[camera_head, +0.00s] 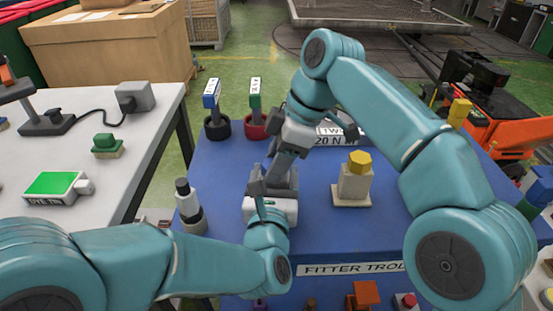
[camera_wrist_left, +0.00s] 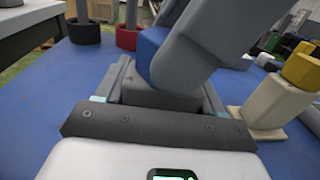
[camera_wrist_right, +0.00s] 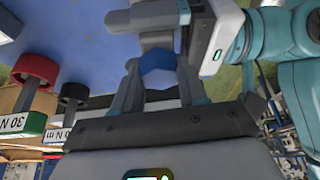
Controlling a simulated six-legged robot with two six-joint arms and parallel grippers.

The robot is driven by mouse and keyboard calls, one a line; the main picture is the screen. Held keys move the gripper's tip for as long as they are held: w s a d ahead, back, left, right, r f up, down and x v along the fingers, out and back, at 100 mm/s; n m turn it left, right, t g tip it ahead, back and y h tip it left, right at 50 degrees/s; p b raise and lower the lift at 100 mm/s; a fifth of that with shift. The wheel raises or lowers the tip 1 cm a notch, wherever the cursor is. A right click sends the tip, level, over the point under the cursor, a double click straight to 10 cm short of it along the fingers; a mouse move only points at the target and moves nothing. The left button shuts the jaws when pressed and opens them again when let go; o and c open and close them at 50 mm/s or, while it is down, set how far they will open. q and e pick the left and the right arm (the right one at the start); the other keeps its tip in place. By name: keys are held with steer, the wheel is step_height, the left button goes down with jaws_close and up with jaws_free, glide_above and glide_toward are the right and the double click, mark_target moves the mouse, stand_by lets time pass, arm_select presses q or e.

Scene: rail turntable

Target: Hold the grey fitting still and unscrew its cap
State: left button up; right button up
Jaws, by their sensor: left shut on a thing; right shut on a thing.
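The grey fitting (camera_wrist_left: 160,98) stands on the blue trolley top, between the fingers of my left gripper (camera_wrist_left: 165,92), which is shut on its body. Its blue cap (camera_wrist_left: 160,62) is on top, partly hidden by my right gripper's fingers. My right gripper (camera_wrist_right: 158,82) is shut on the blue cap (camera_wrist_right: 161,62) from above, a finger on each side. In the head view, my right gripper (camera_head: 277,162) reaches down over my left gripper (camera_head: 272,188); together they hide most of the fitting. I cannot see whether the cap is loose.
A beige fitting with a yellow cap (camera_head: 355,178) stands close by on the right. A black-and-white tool (camera_head: 188,207) stands on the left. A black cup (camera_head: 217,130) and a red cup (camera_head: 256,130) stand behind. The blue trolley top (camera_head: 320,236) is clear in front.

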steer(key=shift+r, duration=0.2)
steer(key=shift+r, duration=0.4)
steer(key=shift+r, duration=0.1)
steer(key=shift+r, duration=0.35)
steer(key=shift+r, duration=0.5)
arm_select(q)
steer(key=o, duration=1.6)
